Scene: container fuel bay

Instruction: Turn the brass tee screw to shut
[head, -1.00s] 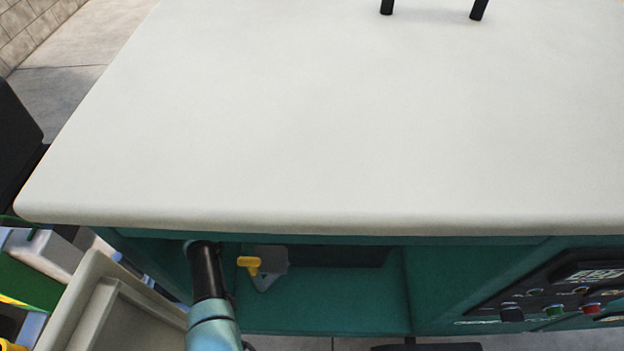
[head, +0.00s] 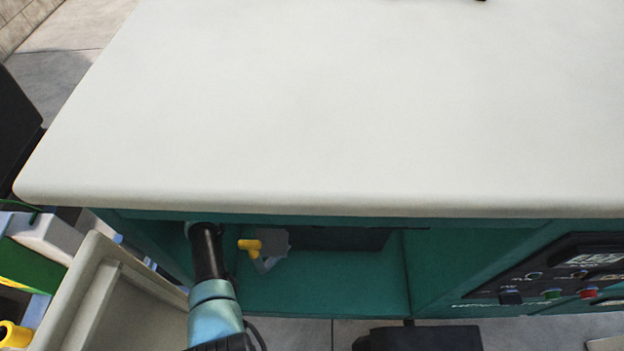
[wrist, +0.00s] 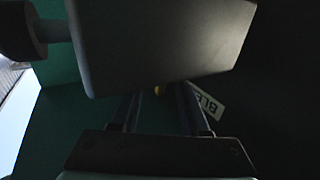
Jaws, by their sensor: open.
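A white label (wrist: 207,105) reading "BLE" is beside the right finger, partly covered.
The dark box (wrist: 160,40) fills the upper wrist view, close above the fingers. In the head view, a yellow handle (head: 249,245) on a grey plate (head: 274,241) sits right of my arm. A pale countertop (head: 300,120) overhangs the compartment; an open beige panel (head: 75,310) stands left.

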